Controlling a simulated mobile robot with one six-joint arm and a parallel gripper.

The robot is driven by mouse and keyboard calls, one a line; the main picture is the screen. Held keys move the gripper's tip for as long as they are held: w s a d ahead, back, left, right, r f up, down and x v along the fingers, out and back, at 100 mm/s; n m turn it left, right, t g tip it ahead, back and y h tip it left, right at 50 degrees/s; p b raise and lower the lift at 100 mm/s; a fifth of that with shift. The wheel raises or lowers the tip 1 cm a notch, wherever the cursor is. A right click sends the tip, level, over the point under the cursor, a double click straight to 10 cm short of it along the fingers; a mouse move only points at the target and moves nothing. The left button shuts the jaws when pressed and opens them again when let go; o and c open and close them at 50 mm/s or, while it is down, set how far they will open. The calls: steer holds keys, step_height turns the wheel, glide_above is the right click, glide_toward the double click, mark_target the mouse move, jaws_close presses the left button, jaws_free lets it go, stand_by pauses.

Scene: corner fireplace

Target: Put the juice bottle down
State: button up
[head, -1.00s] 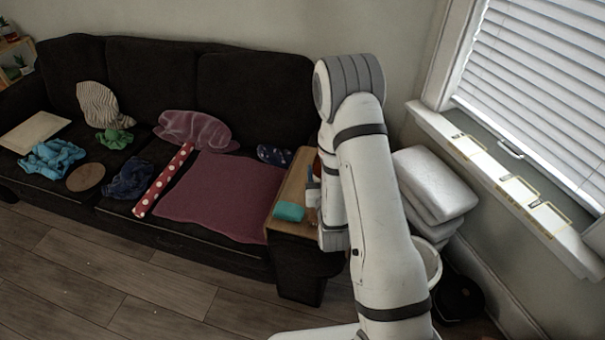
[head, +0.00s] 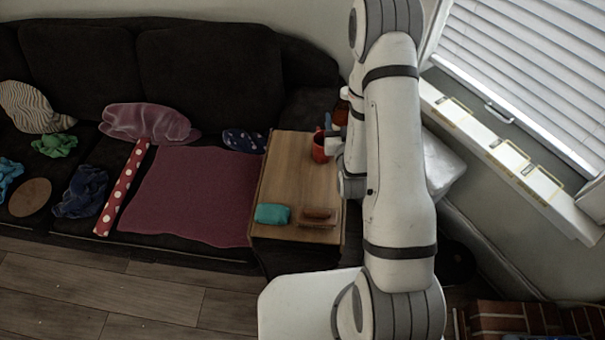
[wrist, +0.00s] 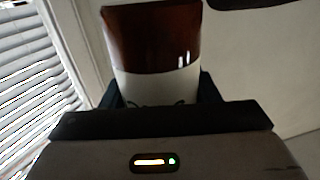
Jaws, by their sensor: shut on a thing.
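The juice bottle (wrist: 152,38), dark red-brown with a white lower band, stands out in the wrist view. It sits between the dark fingers of my gripper (wrist: 160,92), which is shut on it. The top of the bottle is cut off by the frame edge. In the head view my arm hides most of the gripper, and an orange-brown patch (head: 341,113) shows beside the arm; I cannot tell whether it is the bottle. The wooden armrest top (head: 290,172) lies left of my arm.
A red mug (head: 320,148) stands at the back of the armrest top. A teal cloth (head: 272,214) and a brown block-like thing (head: 319,216) lie at its front. Its middle is clear. The sofa holds a maroon cloth (head: 190,195). A windowsill (head: 500,150) is at right.

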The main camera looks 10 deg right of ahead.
steer(key=shift+w+a, duration=0.15)
steer(key=shift+a, duration=0.2)
steer(key=w+a+f+n+g+y+b, duration=0.2)
steer(key=w+a+f+n+y+b, duration=0.15)
steer(key=n+y+b, duration=0.55)
steer(key=s+f+n+g+y+b, duration=0.1)
steer(key=f+g+y+b, duration=0.1)
steer(key=f+b, duration=0.3)
steer(key=s+a+f+n+g+y+b, duration=0.1)
steer(key=s+f+g+y+b, duration=0.1)
steer(key=f+b, duration=0.2)
steer(key=s+a+f+n+g+y+b, duration=0.1)
steer(key=s+f+g+y+b, duration=0.1)
steer(key=f+b, duration=0.3)
steer(key=shift+f+g+y+b, duration=0.3)
steer(key=shift+f+g+y, duration=0.2)
steer(key=shift+f+y, duration=0.15)
steer(key=shift+f, duration=0.1)
steer(key=shift+f, duration=0.15)
steer(key=o, duration=1.5)
